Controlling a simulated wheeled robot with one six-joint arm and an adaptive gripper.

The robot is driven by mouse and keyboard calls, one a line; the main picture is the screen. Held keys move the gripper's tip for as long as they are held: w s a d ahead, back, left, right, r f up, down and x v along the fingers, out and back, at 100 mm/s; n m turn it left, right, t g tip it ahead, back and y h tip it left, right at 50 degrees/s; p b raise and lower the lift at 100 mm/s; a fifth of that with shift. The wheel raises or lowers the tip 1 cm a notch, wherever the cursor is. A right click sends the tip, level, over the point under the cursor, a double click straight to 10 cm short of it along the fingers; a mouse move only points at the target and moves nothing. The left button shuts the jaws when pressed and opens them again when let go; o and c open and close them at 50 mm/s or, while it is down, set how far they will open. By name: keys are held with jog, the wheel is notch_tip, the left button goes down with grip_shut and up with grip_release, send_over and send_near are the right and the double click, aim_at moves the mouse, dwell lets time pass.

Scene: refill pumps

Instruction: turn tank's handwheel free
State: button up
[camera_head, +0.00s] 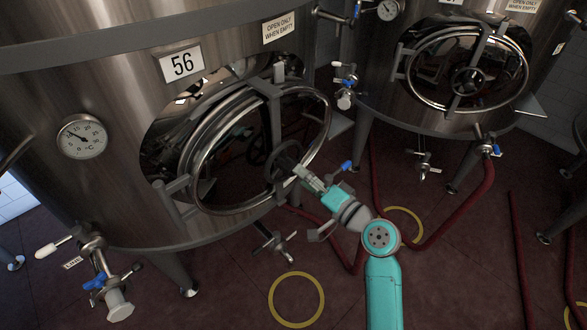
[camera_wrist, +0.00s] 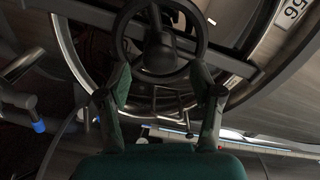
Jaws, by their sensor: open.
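The steel tank (camera_head: 110,120) labelled 56 stands at the left in the head view, its round manway door (camera_head: 235,150) facing me. A dark handwheel (camera_head: 285,160) sits at the middle of the door's crossbar. In the wrist view the handwheel (camera_wrist: 160,40) fills the upper middle, with its hub and spokes showing. My gripper (camera_head: 300,172) is at the handwheel in the head view. In the wrist view its two fingers (camera_wrist: 160,88) are spread apart, one on each side of the wheel's lower rim. I cannot tell whether they touch the rim.
A second tank (camera_head: 390,100) with a similar door stands at the upper right. Valves (camera_head: 102,275) stick out at the lower left, and another valve (camera_head: 275,243) hangs below the door. Red hoses (camera_head: 465,210) lie on the floor. Yellow rings (camera_head: 296,322) mark the floor.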

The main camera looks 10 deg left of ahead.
aim_at(286, 164)
jog(key=shift+x, duration=2.25)
grip_shut()
